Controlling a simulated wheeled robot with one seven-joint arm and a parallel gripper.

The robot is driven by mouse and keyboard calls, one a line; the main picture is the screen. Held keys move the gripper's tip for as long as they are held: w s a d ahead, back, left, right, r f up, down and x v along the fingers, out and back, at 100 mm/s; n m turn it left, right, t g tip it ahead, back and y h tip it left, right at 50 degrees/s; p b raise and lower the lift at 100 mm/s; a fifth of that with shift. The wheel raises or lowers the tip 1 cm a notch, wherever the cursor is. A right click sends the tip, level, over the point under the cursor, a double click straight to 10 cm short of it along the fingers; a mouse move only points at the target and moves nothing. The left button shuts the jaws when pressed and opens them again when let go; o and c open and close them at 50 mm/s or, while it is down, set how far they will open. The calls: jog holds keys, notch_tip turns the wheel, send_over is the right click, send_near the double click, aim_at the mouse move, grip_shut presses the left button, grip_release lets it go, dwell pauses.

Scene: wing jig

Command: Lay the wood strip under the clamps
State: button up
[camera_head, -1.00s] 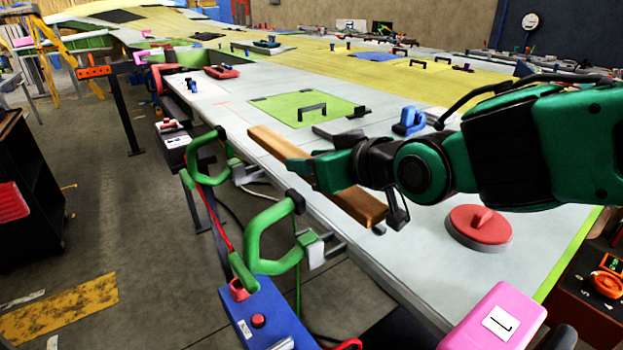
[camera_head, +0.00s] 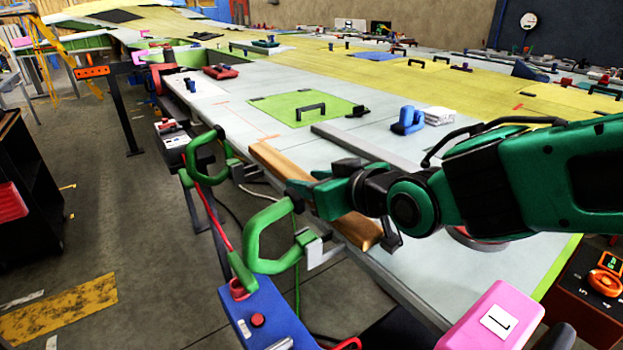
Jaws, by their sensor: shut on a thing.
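The wood strip (camera_head: 276,162) is a long brown bar lying along the near left edge of the wing panel, at or just above its surface. My gripper (camera_head: 312,190) is shut on it around its middle and hides part of it; the near end of the strip shows below my wrist. Two green C-shaped clamps stand at the panel edge: the far clamp (camera_head: 203,158) is by the strip's far end, and the near clamp (camera_head: 268,240) is beside its nearer half. I cannot tell whether the strip touches the panel or lies under the clamp tips.
A blue box with a red button (camera_head: 258,320) and a pink block (camera_head: 492,318) stand in front. On the panel are a grey bar (camera_head: 365,145), a blue clamp-like tool (camera_head: 408,121) and a green plate with a handle (camera_head: 300,104). My arm partly covers a red disc.

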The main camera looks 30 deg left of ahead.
jog(key=shift+f, duration=0.25)
jog(key=o, duration=1.1)
jog(key=shift+o, duration=0.4)
jog(key=shift+d+f, duration=0.1)
jog(key=shift+f, duration=0.05)
jog(key=shift+w+d+f, duration=0.15)
jog(key=shift+d+r, duration=0.1)
jog(key=shift+r, duration=0.55)
jog(key=v, duration=1.1)
jog(key=shift+s+r, duration=0.3)
jog(key=shift+r, duration=0.2)
jog(key=shift+d, duration=0.15)
